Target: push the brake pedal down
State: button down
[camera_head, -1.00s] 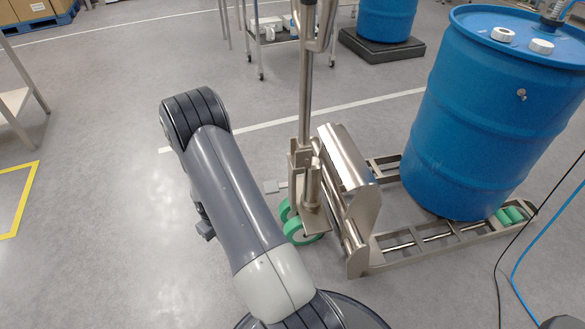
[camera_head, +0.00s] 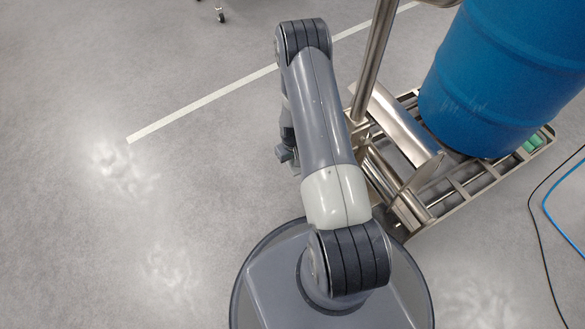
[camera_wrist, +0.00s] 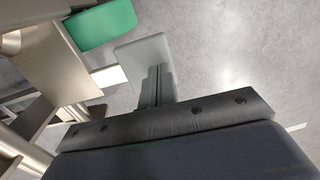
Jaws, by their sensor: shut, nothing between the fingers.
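The brake pedal (camera_wrist: 136,50) shows in the wrist view as a flat light-grey plate beside a green caster wheel (camera_wrist: 103,25). My gripper (camera_wrist: 158,72) is shut and empty, with its fingers pointing toward the pedal and overlapping its lower right part in the picture. I cannot tell whether the fingertips touch the pedal or are above it.
A large blue drum (camera_head: 490,75) stands on the trolley frame at the right. Black and blue cables (camera_head: 532,215) lie on the floor at the far right. The floor (camera_head: 100,240) to the left is clear, crossed by a white line (camera_head: 200,103).

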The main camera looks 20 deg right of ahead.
aim_at(290, 168)
jog(key=shift+f, duration=0.4)
jog(key=f+b, duration=0.2)
jog(key=a+f+b, duration=0.1)
jog(key=f+b, duration=0.1)
jog(key=shift+f+b, duration=0.25)
jog(key=shift+b, duration=0.05)
jog(key=shift+r, duration=0.1)
jog(key=shift+s, duration=0.1)
jog(key=a+r+p, duration=0.5)
jog(key=r, duration=0.8)
jog(key=shift+a+p, duration=0.2)
jog(key=shift+p, duration=0.2)
jog(key=shift+s+a, duration=0.1)
